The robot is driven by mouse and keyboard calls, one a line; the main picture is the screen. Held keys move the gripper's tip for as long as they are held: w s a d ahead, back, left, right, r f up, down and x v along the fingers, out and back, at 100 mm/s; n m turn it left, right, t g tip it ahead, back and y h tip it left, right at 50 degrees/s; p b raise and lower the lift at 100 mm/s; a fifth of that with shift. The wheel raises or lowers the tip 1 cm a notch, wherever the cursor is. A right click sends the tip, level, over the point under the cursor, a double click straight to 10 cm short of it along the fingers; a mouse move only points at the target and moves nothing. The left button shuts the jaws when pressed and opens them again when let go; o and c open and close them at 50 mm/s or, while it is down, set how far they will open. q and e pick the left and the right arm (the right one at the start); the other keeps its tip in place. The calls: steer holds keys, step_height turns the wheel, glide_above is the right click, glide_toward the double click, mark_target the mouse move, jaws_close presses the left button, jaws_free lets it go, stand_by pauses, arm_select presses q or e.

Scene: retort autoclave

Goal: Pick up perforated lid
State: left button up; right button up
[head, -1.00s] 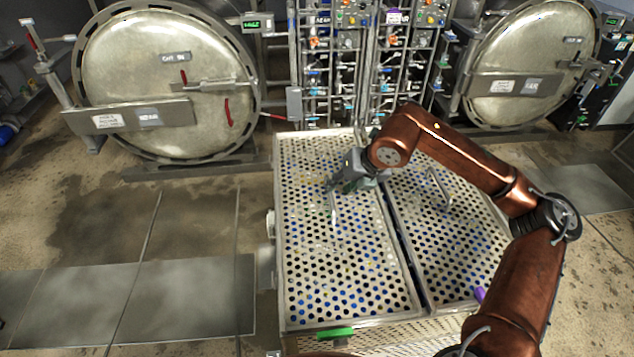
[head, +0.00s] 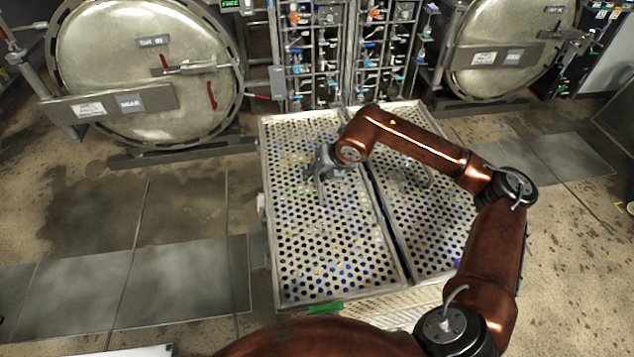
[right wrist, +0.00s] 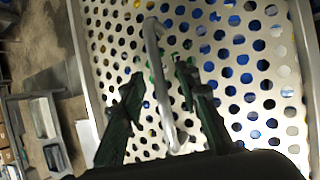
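The perforated lid (head: 335,245) is a pale metal sheet full of round holes, lying flat on the left half of a large basket. Its bar handle (right wrist: 160,85) stands up from the lid in the right wrist view. My right gripper (head: 321,183) is over this lid at the handle. In the right wrist view its two dark fingers (right wrist: 160,85) are apart, one on each side of the handle, with gaps showing. Blue and yellow contents show through the holes. My left gripper is not in view.
A second perforated lid (head: 440,225) with its own handle lies alongside on the right, partly behind my right arm. Round autoclave doors (head: 145,70) and a pipe rack (head: 340,50) stand behind. The floor left of the basket is open.

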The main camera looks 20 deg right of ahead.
jaws_close()
stand_by(0.8)
steer(key=shift+r, duration=0.2)
